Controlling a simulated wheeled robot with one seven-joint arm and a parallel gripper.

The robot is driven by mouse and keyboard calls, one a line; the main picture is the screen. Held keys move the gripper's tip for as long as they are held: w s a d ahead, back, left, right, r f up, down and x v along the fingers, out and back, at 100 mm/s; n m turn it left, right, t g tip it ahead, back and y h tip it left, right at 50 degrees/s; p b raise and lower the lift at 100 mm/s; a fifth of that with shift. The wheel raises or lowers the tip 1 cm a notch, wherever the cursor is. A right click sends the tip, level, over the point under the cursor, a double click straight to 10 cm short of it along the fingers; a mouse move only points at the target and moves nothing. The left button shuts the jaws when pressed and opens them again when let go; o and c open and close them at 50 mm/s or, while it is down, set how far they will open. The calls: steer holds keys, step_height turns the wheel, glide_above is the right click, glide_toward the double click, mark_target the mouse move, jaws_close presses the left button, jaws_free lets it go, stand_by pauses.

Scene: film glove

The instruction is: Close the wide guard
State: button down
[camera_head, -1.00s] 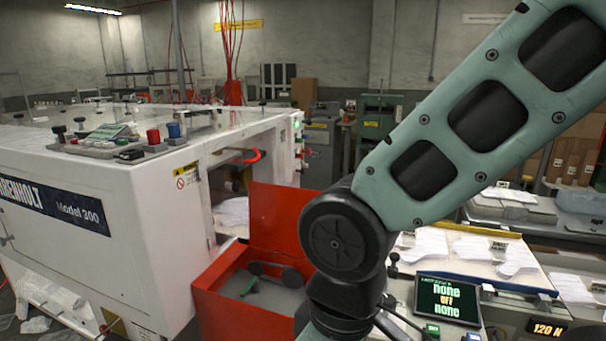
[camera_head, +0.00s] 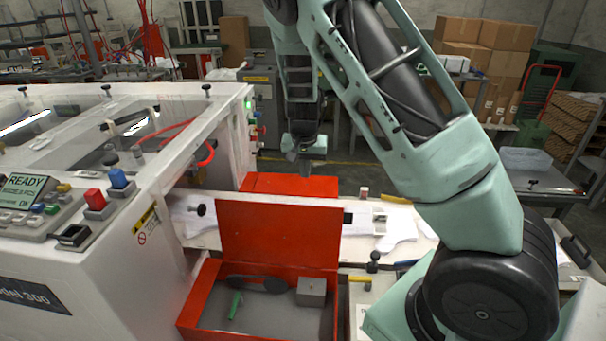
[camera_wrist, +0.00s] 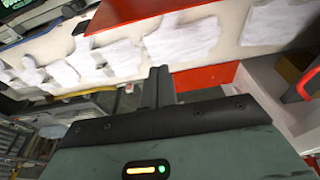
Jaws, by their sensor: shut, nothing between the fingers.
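My gripper (camera_head: 303,155) hangs from the arm beyond the bench, near the machine's right side. In the wrist view its fingers (camera_wrist: 158,85) are together and hold nothing. A flat red panel (camera_head: 290,184) lies below and in front of the gripper, across the bench at the machine's opening. It seems to show in the wrist view as a red surface (camera_wrist: 205,76) close to the fingers; I cannot tell whether they touch. A second red panel (camera_head: 278,235) stands upright behind an open red box (camera_head: 190,325). I cannot tell which panel is the wide guard.
The white machine (camera_head: 95,262) fills the left, with a red curved handle (camera_head: 207,153) at its opening. White glove shapes (camera_wrist: 184,40) lie on the bench. Cartons (camera_head: 490,45) are stacked at the back right.

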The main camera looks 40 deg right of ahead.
step_height(320, 180, down, 8)
steer(key=s+a+p, duration=0.1)
steer(key=p, duration=0.2)
steer(key=shift+s+a+p, duration=0.3)
steer(key=shift+a, duration=0.1)
